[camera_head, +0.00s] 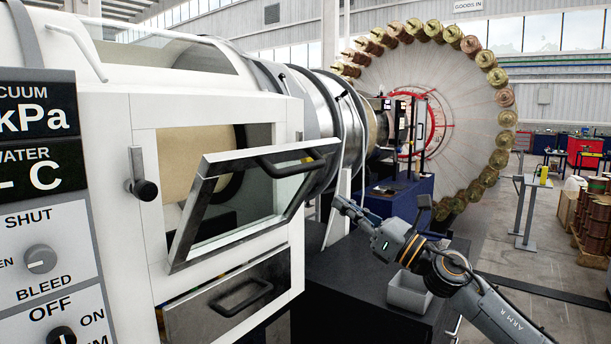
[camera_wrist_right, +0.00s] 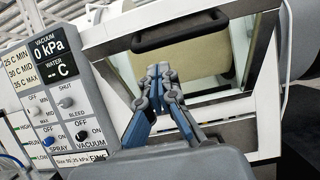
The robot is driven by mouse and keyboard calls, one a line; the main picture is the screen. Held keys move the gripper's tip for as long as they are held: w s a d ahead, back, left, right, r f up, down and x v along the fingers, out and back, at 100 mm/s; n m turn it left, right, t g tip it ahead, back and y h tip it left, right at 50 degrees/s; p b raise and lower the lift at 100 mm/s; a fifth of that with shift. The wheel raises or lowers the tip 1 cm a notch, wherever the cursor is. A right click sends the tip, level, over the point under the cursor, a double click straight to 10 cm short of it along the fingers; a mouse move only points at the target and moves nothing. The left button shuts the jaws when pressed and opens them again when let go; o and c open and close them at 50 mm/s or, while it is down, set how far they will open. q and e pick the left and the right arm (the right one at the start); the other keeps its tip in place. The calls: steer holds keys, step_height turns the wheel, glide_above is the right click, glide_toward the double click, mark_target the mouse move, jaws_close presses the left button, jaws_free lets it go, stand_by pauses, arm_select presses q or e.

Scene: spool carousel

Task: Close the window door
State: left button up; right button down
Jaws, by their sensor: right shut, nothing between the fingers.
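The window door (camera_head: 188,225) is a metal-framed glass panel on the white machine. It stands tilted outward from the window opening, its top edge away from the machine and its lower edge close to the wall. A black bar handle (camera_head: 297,158) is on its top edge. In the right wrist view the handle (camera_wrist_right: 180,28) lies above and beyond the fingertips. My right gripper (camera_head: 345,207) is shut and empty, right of the door and apart from it in the head view. The shut fingertips also show in the right wrist view (camera_wrist_right: 160,72). My left gripper is out of view.
A lever with a black knob (camera_head: 145,189) is left of the opening. A drawer (camera_head: 215,312) with a black handle lies below the door. The control panel (camera_head: 40,220) is at far left. A grey bin (camera_head: 409,292) sits on a dark surface under my right arm.

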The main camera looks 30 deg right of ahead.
mark_target(295, 172)
steer(key=p+x, duration=0.5)
steer(key=x, duration=0.4)
steer(key=shift+w+a+r+p, duration=0.1)
steer(key=shift+w+r+p, duration=0.15)
steer(key=shift+w+p, duration=0.1)
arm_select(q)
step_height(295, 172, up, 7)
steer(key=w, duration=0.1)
arm_select(e)
steer(key=shift+w+a, duration=0.25)
steer(key=shift+w, duration=0.25)
steer(key=shift+r, duration=0.1)
